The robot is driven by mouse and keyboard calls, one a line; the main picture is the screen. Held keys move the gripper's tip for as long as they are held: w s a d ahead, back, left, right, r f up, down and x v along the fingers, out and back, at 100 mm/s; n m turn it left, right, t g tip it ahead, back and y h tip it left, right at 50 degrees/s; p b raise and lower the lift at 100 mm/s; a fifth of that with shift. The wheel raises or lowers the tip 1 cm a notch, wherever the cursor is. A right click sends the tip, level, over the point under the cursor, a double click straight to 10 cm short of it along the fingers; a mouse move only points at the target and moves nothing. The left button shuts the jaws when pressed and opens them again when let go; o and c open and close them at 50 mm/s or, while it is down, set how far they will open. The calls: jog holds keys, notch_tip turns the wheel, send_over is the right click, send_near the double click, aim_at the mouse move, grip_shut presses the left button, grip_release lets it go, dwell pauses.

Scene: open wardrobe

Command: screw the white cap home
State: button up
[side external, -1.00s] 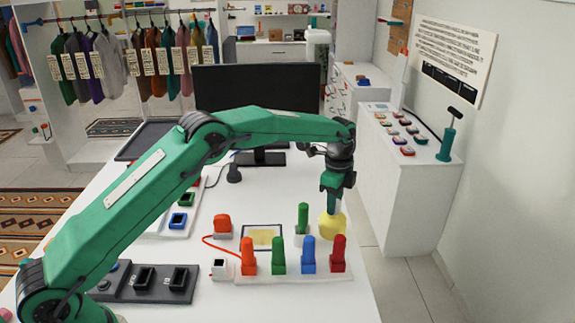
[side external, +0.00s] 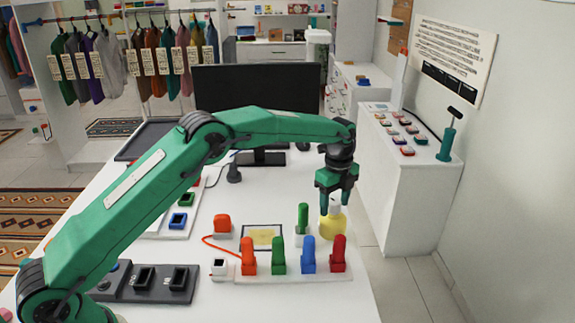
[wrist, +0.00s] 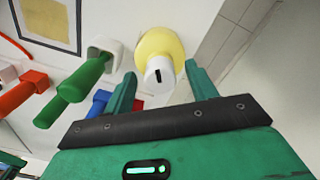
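A yellow bottle (side external: 333,223) stands upright at the right edge of the white table; its rounded body also shows in the wrist view (wrist: 160,42). The white cap (side external: 334,206) sits on its top. In the wrist view the cap (wrist: 159,70) shows a dark slot or mark. My gripper (side external: 335,205) points down over the bottle. Its green fingers (wrist: 161,76) are spread apart on either side of the cap, with a gap visible on both sides. The gripper is open and holds nothing. The cap's thread is hidden.
A green-handled piece in a white block (side external: 302,218) stands close left of the bottle. A row of orange, green, blue and red pieces (side external: 293,262) stands in front. A monitor (side external: 257,92) stands behind. The table ends just right of the bottle.

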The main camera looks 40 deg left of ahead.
jog(key=shift+o, duration=1.2)
jog(key=shift+r, duration=0.2)
jog(key=shift+r, duration=3.85)
